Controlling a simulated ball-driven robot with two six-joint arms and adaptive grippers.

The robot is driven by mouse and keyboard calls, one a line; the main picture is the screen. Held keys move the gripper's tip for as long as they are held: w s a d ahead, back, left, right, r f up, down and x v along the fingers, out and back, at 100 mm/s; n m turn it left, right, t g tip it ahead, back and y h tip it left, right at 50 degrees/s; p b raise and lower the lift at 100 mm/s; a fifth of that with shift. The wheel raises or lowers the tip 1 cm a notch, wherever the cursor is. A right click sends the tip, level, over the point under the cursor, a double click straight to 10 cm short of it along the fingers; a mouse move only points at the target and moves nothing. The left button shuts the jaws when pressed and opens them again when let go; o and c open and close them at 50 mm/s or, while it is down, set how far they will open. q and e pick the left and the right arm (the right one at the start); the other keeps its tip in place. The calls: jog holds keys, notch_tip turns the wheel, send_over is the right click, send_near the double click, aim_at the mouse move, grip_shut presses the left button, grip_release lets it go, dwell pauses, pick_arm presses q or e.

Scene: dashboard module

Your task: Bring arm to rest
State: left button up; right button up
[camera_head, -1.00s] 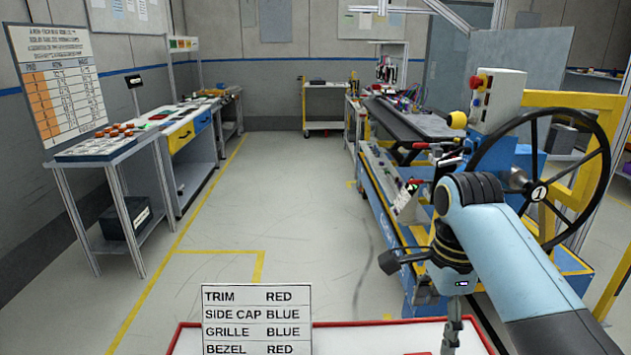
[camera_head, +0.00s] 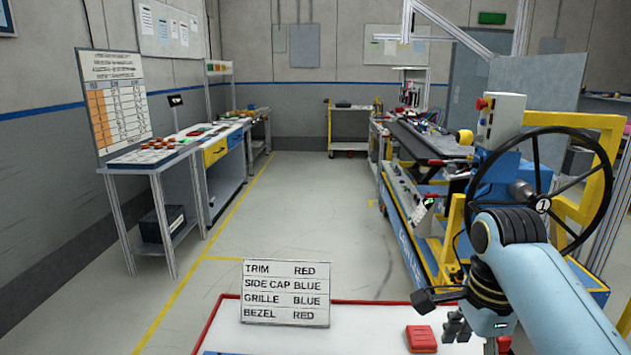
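My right arm (camera_head: 535,290), light blue and dark grey, comes in from the lower right. Its wrist is bent over the right side of the red-edged white tray or table (camera_head: 365,316). Part of my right gripper (camera_head: 458,327) shows as dark grey pieces below the wrist. The wrist and the picture's bottom edge hide the rest, so its opening cannot be told. A red block (camera_head: 420,338) lies on the white surface just left of it, apart from it in the picture. My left arm and gripper are not in view.
A sign (camera_head: 286,292) listing parts and colours stands on the white surface. A blue machine frame with a black handwheel (camera_head: 545,195) stands close behind my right arm. A bench with a chart board (camera_head: 115,100) stands at left. The middle floor (camera_head: 305,215) is clear.

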jog(key=s+d+r+n+t, duration=0.2)
jog(key=s+n, duration=0.7)
jog(key=s, duration=0.2)
jog(key=s+d+r+n+t, duration=0.2)
jog(key=s+r+n, duration=0.1)
jog(key=s+n, duration=0.75)
jog(key=s+d+f+g+h+b, duration=0.2)
jog(key=f+b, duration=1)
jog(key=f, duration=2.8)
pick_arm(q)
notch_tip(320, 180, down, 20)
jog(key=b, duration=0.8)
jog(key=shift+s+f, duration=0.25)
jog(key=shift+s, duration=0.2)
pick_arm(e)
jog(key=s+f, duration=0.9)
jog(key=f, duration=0.2)
jog(key=s+d+f+m+g+y, duration=0.1)
jog(key=s+f, duration=0.9)
jog(key=f, duration=0.2)
jog(key=shift+d+f, duration=0.25)
